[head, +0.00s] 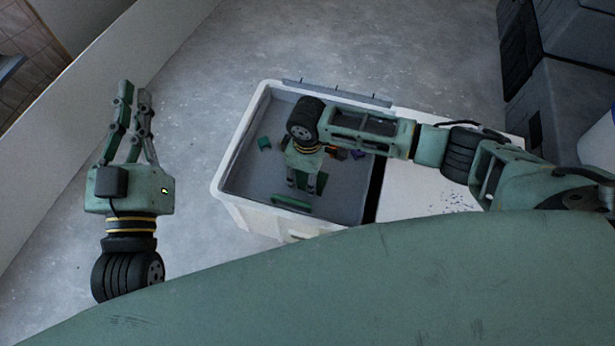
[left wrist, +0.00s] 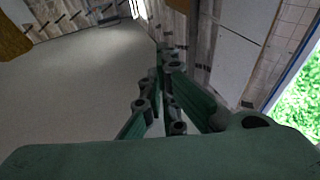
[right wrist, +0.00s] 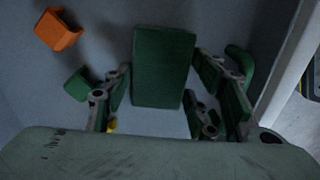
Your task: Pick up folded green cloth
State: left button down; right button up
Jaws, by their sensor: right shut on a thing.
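The folded green cloth (right wrist: 163,65) is a dark green rectangular bundle in the right wrist view. It lies between the fingers of my right gripper (right wrist: 160,85), which is shut on it. In the head view my right gripper (head: 305,186) points down inside the white bin (head: 236,205), and the cloth is mostly hidden by the fingers. My left gripper (head: 134,90) is empty and up over the floor, left of the bin; its fingers come together at the tips, also in the left wrist view (left wrist: 165,62).
In the bin are a green cube (right wrist: 77,85), an orange piece (right wrist: 58,30) and a rounded green piece (right wrist: 240,65) beside the right finger. A white surface (head: 425,193) adjoins the bin. Dark cases (head: 570,110) stand at the right. The floor (head: 200,130) left of the bin is clear.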

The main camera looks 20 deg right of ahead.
jog(key=shift+r, duration=0.1)
